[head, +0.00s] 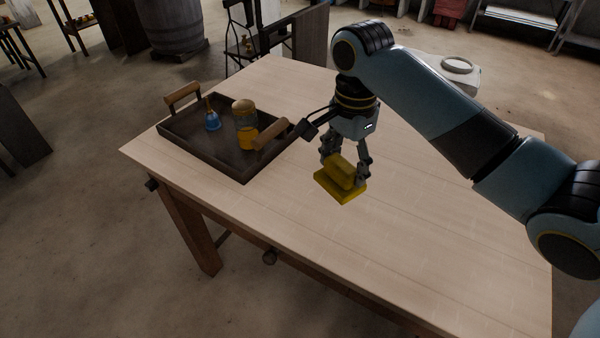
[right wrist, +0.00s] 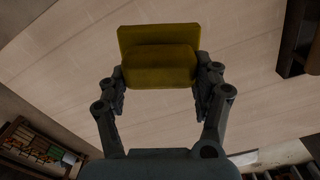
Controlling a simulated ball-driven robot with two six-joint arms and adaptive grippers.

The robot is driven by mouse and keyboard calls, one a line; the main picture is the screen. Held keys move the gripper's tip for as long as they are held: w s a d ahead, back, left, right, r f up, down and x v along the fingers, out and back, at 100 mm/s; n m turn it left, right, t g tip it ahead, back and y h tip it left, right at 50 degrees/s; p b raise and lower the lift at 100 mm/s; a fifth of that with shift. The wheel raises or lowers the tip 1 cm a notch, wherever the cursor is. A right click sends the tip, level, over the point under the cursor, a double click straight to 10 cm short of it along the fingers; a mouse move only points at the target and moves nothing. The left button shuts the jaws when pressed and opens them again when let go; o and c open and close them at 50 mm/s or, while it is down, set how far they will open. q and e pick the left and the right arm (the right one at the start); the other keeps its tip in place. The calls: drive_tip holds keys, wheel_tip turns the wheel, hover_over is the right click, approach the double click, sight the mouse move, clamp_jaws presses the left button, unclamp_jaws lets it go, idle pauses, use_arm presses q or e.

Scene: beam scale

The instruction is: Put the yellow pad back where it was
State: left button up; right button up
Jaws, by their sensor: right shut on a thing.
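The yellow pad (head: 341,186) has a flat square plate with a raised block on top. My right gripper (head: 345,172) is shut on the raised block, with one finger on each side. In the right wrist view the pad (right wrist: 159,62) also sits between the two fingertips (right wrist: 160,82). The pad appears near the front edge of the wooden table (head: 440,240); I cannot tell whether its underside touches the tabletop. My left gripper does not show in the head view.
A dark tray (head: 190,137) with wooden handles stands left of the pad. It holds a blue bell (head: 212,121) and a jar (head: 245,125) with yellow contents. A white scale-like device (head: 452,70) stands behind my right arm. The table right of the pad is clear.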

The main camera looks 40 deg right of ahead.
drive_tip(key=w+a+f, duration=0.1)
drive_tip(key=w+f, duration=0.1)
drive_tip(key=w, duration=0.1)
drive_tip(key=w+f+b, duration=0.1)
drive_tip(key=w+f, duration=0.1)
drive_tip(key=w, duration=0.1)
drive_tip(key=w+a+f, duration=0.1)
drive_tip(key=w+f, duration=0.1)
drive_tip(key=w, duration=0.2)
drive_tip(key=shift+a+f+b, duration=0.1)
drive_tip(key=shift+a+b, duration=0.2)
drive_tip(key=shift+w+f, duration=0.1)
drive_tip(key=shift+w, duration=0.1)
wheel_tip(320, 180, down, 3)
drive_tip(key=shift+a+f, duration=0.1)
drive_tip(key=shift+f, duration=0.35)
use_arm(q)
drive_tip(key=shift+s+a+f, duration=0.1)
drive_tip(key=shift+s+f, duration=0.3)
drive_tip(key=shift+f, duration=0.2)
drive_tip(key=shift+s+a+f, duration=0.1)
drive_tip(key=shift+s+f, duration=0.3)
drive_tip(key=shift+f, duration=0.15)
